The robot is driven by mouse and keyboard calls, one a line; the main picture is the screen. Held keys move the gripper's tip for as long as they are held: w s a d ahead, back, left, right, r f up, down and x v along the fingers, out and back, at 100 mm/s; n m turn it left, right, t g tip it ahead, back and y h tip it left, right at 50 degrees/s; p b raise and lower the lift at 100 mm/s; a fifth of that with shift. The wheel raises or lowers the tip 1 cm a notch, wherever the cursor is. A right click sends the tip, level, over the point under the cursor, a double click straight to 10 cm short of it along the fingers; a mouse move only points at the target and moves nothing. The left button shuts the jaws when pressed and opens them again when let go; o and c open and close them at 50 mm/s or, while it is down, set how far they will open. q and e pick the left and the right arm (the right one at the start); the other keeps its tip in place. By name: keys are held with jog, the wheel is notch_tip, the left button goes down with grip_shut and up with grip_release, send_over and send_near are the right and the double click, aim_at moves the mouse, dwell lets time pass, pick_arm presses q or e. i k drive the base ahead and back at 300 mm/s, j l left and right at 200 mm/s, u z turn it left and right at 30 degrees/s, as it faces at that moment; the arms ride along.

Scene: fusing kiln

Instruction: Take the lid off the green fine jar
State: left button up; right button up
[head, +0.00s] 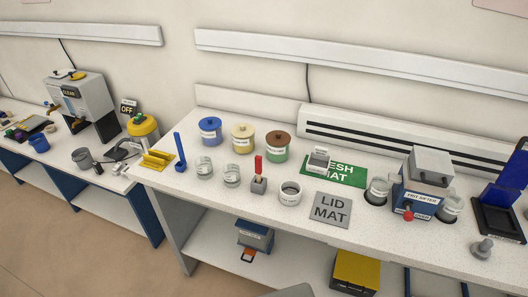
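A jar with a green body (277,155) stands upright on the white bench, at the right end of a row of three jars. Its brown lid (278,138) with a small knob is on top. The jar's label is too small to read. A grey mat marked LID MAT (343,221) lies bare near the bench's front edge, to the right of and in front of this jar. Neither of my grippers is in the head view.
A blue jar (210,136) and a cream-lidded jar (242,146) stand to its left. In front are clear glass cups (204,167), a red-handled tool in a grey block (259,184) and a white round container (290,194). A green mat (348,176) lies to its right.

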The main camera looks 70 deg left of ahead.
aim_at(276, 138)
jog(key=k+u, duration=0.3)
jog(key=u, duration=1.9)
jog(key=k+l+u, duration=0.1)
jog(key=l+u, duration=0.4)
jog(key=l, duration=0.5)
jog(key=i, duration=0.25)
jog(key=k+j+z, duration=0.1)
jog(key=k+j, duration=0.15)
jog(key=k, duration=0.15)
jog(key=i+j+z, duration=0.15)
jog(key=j, duration=0.4)
jog(key=i+j+z, duration=0.15)
jog(key=j, duration=0.45)
jog(key=i+j+z, duration=0.2)
jog(key=j, duration=0.4)
jog(key=j+z, duration=0.15)
jog(key=j, duration=0.45)
